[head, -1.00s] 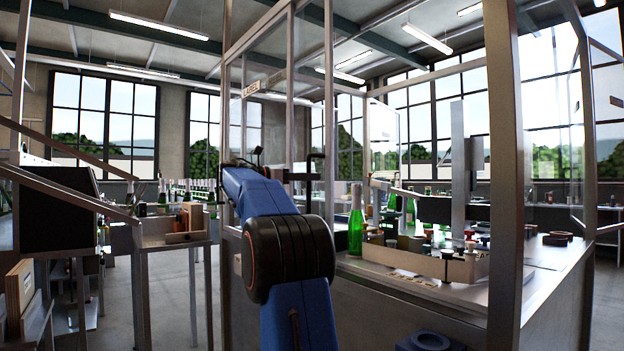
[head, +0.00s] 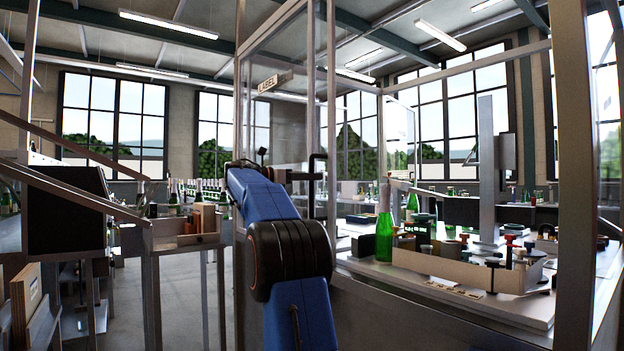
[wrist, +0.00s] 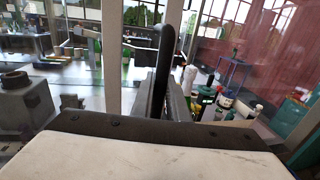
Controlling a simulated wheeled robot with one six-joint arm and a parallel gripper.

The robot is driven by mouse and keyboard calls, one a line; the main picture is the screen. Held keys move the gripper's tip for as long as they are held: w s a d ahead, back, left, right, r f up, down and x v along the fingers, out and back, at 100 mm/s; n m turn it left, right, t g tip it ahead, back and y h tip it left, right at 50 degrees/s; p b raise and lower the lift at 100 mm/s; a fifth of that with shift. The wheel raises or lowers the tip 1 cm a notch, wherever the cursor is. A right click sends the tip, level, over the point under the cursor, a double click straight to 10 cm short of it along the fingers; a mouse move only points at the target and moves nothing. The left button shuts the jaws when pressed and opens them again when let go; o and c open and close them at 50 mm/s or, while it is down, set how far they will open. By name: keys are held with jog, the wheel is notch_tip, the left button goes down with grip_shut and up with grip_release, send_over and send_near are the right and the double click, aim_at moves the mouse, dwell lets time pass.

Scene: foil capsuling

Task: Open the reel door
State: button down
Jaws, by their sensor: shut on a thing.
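The door is a tall clear pane in a light metal frame (head: 331,110), with a small sign (head: 275,82) high on the glass beside it. A black upright bar handle (head: 312,190) is at the frame; it also shows close up in the wrist view (wrist: 163,55). My gripper (wrist: 165,90) is shut on this handle, with the dark fingers on either side of it. In the head view my blue arm hides most of the gripper. How far the door stands from its frame is hard to tell.
On the bench at right stand a green bottle (head: 384,232) and a tan box (head: 470,265) with several small tools. A metal post (head: 573,180) rises at the right. A side stand (head: 185,240) with a wooden block is at left. Floor shows between the stands.

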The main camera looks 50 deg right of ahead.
jog(key=c, duration=1.7)
grip_release()
jog(key=v, duration=1.7)
jog(key=shift+w+a, duration=0.15)
jog(key=shift+a, duration=0.1)
jog(key=s+a+f+m+t+y, duration=0.4)
jog(key=s+a+f, duration=0.8)
jog(key=f, duration=0.5)
jog(key=s+a+f+m+t+y, duration=0.4)
jog(key=s+a+f+y, duration=0.3)
jog(key=s+a+f, duration=0.5)
jog(key=s+a+f+m+t+y, duration=0.4)
jog(key=s+a+f, duration=0.8)
jog(key=f, duration=0.9)
jog(key=shift+s+a+f+m+y, duration=0.35)
jog(key=shift+m+y, duration=0.15)
jog(key=shift+y, duration=0.2)
